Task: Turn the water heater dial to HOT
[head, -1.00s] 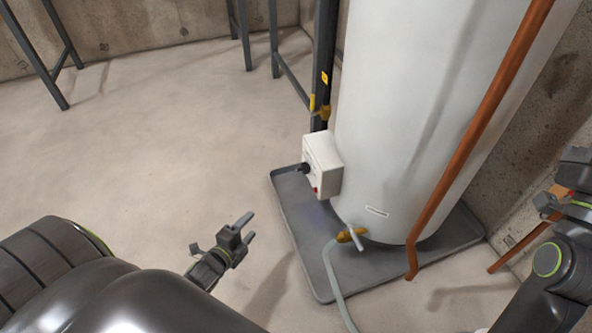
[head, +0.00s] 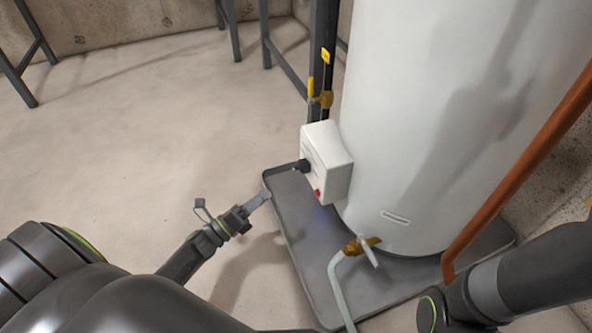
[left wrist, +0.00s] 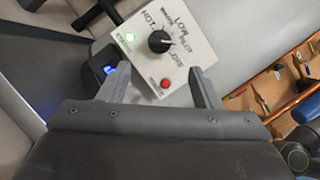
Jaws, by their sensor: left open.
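The water heater (head: 430,110) is a tall white tank. A white control box (head: 326,160) is on its lower left side. The black dial (head: 303,165) sticks out of the box's left face. My left gripper (head: 258,201) is open and empty, short of the box, below and left of the dial. Its fingers (left wrist: 158,82) are spread below the dial in the wrist view. My right gripper is out of view.
A grey drip tray (head: 300,235) lies under the tank. A brass drain valve (head: 360,246) with a hose and a copper pipe (head: 520,180) stand nearby.

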